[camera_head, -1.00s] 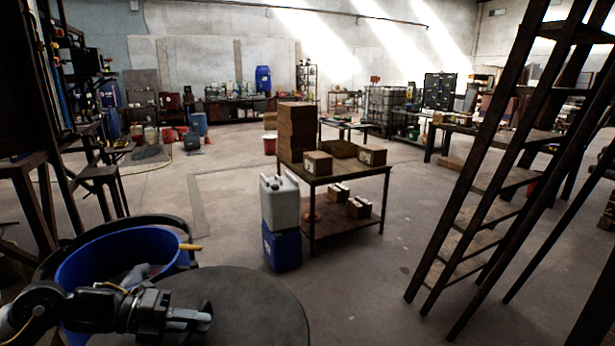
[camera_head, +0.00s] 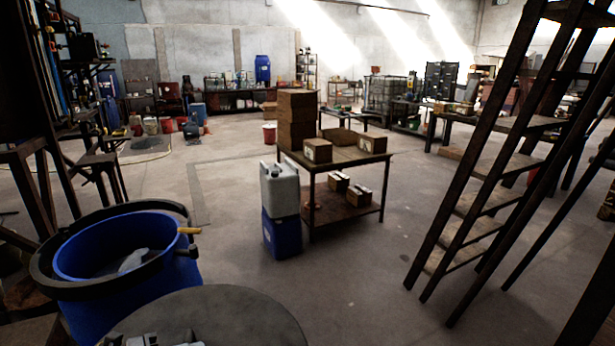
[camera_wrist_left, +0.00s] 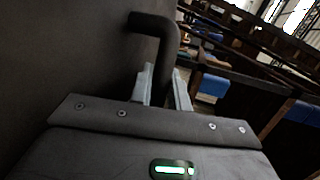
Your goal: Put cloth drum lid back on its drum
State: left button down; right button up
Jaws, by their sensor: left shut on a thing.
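The blue cloth drum (camera_head: 85,310) stands open at the lower left of the head view. It has a dark rim ring, and pale cloth (camera_head: 132,262) lies inside. The round dark grey lid (camera_head: 225,315) is at the bottom of the head view, right of the drum and clear of its opening; its near part is cut off. My left gripper (camera_wrist_left: 165,85) is shut on the lid's dark bent handle (camera_wrist_left: 155,22) in the wrist view. Only a sliver of that gripper shows at the head view's bottom edge. My right gripper is not in view.
A yellow-orange handle (camera_head: 189,230) sticks out at the drum's rim. A dark ladder (camera_head: 480,180) stands at right. Floor between is clear.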

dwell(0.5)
pick_arm(q)
jog(key=shift+d+f, duration=0.15)
jog(key=shift+d, duration=0.05)
jog(key=f+n+t+y, duration=0.1)
jog(key=n, duration=0.1)
jog(key=f+n+t+y, duration=0.2)
jog(key=shift+s+d+f, duration=0.15)
jog(key=shift+s+f, duration=0.15)
jog(key=shift+s, duration=0.1)
jog(key=shift+s+a+f+n+t+y, duration=0.2)
jog(key=shift+n+t+y, duration=0.1)
jog(key=shift+y, duration=0.1)
jog(key=shift+s+a+f+n+t+y, duration=0.1)
jog(key=shift+f+n+t+y, duration=0.1)
jog(key=shift+n+y, duration=0.15)
jog(key=shift+w+d, duration=0.1)
jog(key=shift+w, duration=0.05)
